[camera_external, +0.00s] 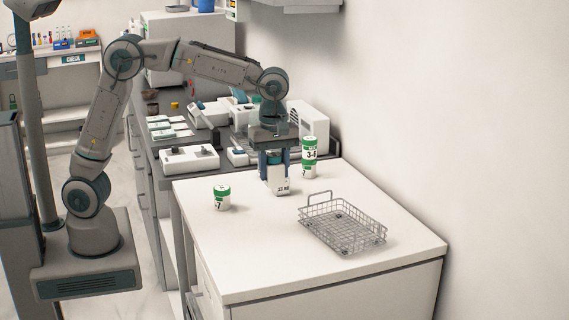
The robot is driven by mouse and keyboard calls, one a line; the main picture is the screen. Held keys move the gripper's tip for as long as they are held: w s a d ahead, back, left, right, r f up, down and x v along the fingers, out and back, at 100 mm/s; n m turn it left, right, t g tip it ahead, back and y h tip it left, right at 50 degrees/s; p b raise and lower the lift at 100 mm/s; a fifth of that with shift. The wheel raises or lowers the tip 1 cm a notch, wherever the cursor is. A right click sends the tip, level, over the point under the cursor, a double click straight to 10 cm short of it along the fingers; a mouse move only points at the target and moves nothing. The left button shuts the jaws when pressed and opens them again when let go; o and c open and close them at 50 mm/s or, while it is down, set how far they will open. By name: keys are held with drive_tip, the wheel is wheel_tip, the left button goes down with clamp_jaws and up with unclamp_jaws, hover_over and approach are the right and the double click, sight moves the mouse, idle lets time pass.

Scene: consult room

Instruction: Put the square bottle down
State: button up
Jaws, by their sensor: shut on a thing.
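The square bottle (280,186) is white with dark print on its front. It is upright over the back part of the white table, between two green-and-white containers. My gripper (274,163) points down and is shut on the bottle's upper part, with a finger on each side. The bottle's top is mostly hidden by the gripper. Its base is at or very close to the table top; I cannot tell if it touches.
A short green-capped jar (222,197) stands to the left of the bottle. A taller green-and-white container (309,157) stands to the right, behind. A wire basket (342,225) sits front right. The white table (262,268) is bare at the front left.

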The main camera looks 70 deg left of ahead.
drive_tip(key=shift+w+d, duration=0.2)
drive_tip(key=shift+d, duration=0.6)
drive_tip(key=shift+w+d+f, duration=0.1)
drive_tip(key=shift+d+f, duration=0.05)
drive_tip(key=shift+f, duration=0.05)
drive_tip(key=w+a+f, duration=0.2)
drive_tip(key=w+a+f+p, duration=0.1)
drive_tip(key=w+a+f, duration=0.1)
drive_tip(key=w+a, duration=0.1)
drive_tip(key=w+a+f+p, duration=0.1)
drive_tip(key=w+a+f, duration=0.1)
drive_tip(key=a+f, duration=0.1)
drive_tip(key=shift+w+a, duration=0.2)
drive_tip(key=shift+w, duration=0.1)
drive_tip(key=shift+f+p, duration=0.4)
drive_tip(key=shift+f, duration=1.6)
drive_tip(key=shift+f, duration=0.1)
drive_tip(key=shift+f, duration=0.15)
drive_tip(key=o, duration=1)
drive_tip(key=shift+c, duration=0.2)
